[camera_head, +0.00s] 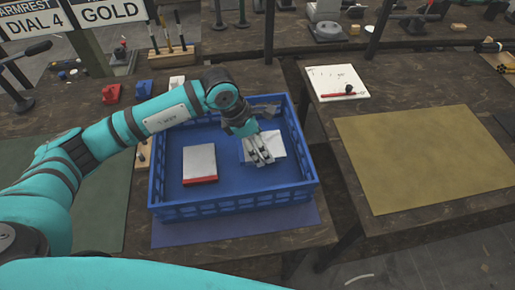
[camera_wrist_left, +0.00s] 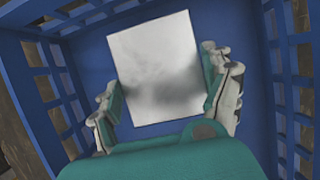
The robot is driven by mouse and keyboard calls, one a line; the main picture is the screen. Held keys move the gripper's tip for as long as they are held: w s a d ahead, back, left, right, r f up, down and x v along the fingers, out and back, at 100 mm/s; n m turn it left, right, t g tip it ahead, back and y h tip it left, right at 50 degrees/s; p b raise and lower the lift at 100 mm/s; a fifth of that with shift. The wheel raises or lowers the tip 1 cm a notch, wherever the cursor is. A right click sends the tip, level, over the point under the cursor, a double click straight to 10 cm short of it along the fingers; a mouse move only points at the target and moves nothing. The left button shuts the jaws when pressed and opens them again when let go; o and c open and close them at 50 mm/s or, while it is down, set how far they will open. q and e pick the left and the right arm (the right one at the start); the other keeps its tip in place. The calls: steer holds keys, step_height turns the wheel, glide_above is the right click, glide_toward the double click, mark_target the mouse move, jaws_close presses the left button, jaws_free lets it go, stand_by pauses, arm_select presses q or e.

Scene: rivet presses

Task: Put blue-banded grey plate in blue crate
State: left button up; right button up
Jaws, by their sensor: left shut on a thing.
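The blue crate (camera_head: 235,197) stands on a blue mat on the middle table. My left gripper (camera_head: 262,156) reaches down inside its right half, shut on a pale grey plate (camera_head: 276,142). In the left wrist view the plate (camera_wrist_left: 160,60) lies between the two fingers of my left gripper (camera_wrist_left: 168,80), with the blue crate floor behind it. I cannot make out a blue band on it, nor whether it touches the floor. A grey plate with a red band (camera_head: 200,162) lies in the crate's left half. My right gripper is out of view.
A yellow mat (camera_head: 415,155) lies bare on the right table, behind it a white board (camera_head: 335,82) with a red item. Red and blue blocks (camera_head: 111,93) stand behind the crate at left. The crate walls rise around my left gripper.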

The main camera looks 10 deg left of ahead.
mark_target(255, 146)
arm_select(q)
steer(key=shift+f, duration=0.3)
steer(key=shift+f+p, duration=0.3)
steer(key=shift+f, duration=1.3)
steer(key=o, duration=1.5)
steer(key=shift+o, duration=0.3)
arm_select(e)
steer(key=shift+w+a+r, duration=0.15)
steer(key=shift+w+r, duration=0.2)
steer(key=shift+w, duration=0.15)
arm_select(q)
steer(key=shift+a+r, duration=0.2)
steer(key=shift+r, duration=0.25)
steer(key=b+v, duration=0.1)
steer(key=v, duration=0.9)
steer(key=shift+s+r+b, duration=0.1)
steer(key=shift+r+b, duration=0.05)
steer(key=shift+b, duration=0.15)
steer(key=shift+s+a+r, duration=0.1)
steer(key=shift+a+r, duration=0.05)
steer(key=shift+r, duration=0.2)
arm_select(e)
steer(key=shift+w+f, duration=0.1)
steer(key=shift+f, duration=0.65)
